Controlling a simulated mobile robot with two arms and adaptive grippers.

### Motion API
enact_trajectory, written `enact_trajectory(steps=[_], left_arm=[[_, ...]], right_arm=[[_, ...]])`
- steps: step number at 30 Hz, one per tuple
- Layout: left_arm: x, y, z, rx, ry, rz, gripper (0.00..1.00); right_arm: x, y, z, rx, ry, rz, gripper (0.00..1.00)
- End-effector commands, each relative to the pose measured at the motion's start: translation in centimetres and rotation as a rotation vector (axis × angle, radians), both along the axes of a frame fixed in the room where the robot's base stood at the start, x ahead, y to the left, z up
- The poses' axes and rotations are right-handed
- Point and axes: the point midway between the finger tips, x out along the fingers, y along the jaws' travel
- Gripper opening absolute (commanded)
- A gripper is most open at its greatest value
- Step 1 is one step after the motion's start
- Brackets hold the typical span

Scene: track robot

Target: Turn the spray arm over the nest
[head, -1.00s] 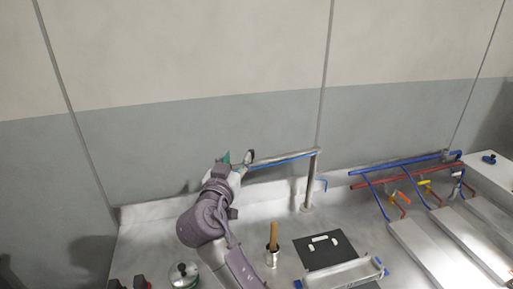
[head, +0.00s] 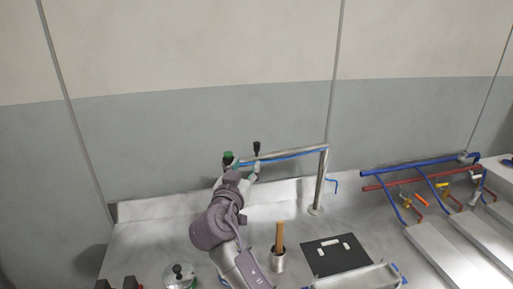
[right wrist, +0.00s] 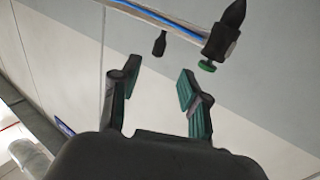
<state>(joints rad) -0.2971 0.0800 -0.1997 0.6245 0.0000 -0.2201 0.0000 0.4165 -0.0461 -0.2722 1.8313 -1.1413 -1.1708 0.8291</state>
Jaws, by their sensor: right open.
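The spray arm (head: 295,153) is a horizontal grey pipe with a blue line along it, held by an upright post (head: 319,185). A black upright handle (head: 256,148) stands near its left end. My right gripper (head: 241,171) is open at that end. In the right wrist view my right gripper (right wrist: 158,82) has nothing between its fingers; the black handle (right wrist: 159,43) lies ahead of the gap, and the arm's end with a black nozzle (right wrist: 232,18) and green knob (right wrist: 207,66) is beside it. I cannot tell which thing is the nest. My left gripper is out of view.
A wooden handle (head: 280,236) stands in a metal cup. A lidded pot (head: 179,275) is at front left. Blue and red pipes (head: 425,170) run at the right. The wall is close behind.

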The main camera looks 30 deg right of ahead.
Motion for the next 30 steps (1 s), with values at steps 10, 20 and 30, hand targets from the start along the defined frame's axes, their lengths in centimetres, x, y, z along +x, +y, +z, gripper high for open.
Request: enact_trajectory(steps=[10,20,30], left_arm=[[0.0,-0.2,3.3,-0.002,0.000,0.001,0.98],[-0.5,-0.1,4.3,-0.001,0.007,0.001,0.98],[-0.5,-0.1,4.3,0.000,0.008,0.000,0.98]], right_arm=[[5.6,-5.1,0.5,-0.004,0.003,-0.003,0.45],[8.4,-7.6,0.2,-0.001,0.001,-0.001,0.45],[8.5,-7.7,0.0,0.001,0.001,-0.001,0.42]])
